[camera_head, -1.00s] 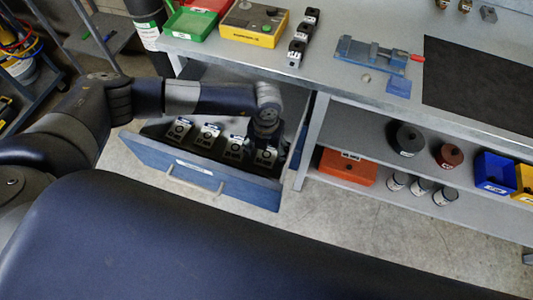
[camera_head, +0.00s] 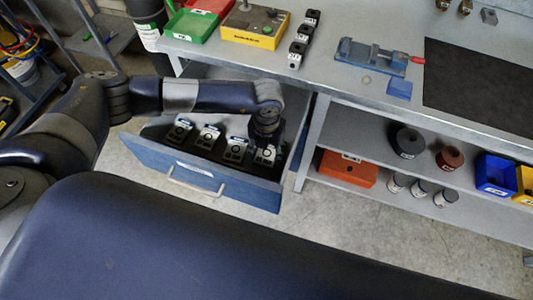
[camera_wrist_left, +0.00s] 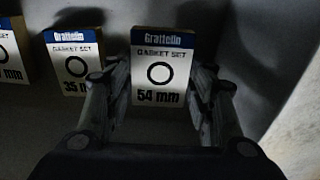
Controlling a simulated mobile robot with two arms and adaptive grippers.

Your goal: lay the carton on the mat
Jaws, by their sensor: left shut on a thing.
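The carton (camera_wrist_left: 162,75) is white with a blue top band and reads "Grattelin gasket set 54 mm". It stands upright in the open blue drawer (camera_head: 190,175), at the right end of a row of similar cartons; its lower part shows below my gripper in the head view (camera_head: 265,156). My left gripper (camera_head: 265,142) points down into the drawer and is shut on this carton, one finger on each side in the wrist view (camera_wrist_left: 160,95). The black mat (camera_head: 480,85) lies flat on the bench top at the right, bare where it shows. My right gripper is not in view.
A 35 mm carton (camera_wrist_left: 76,62) stands close beside the held one. On the bench (camera_head: 340,95) are a yellow control box (camera_head: 254,26), black blocks (camera_head: 300,40) and a blue vise (camera_head: 372,55) left of the mat. The bench edge overhangs the drawer's back.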

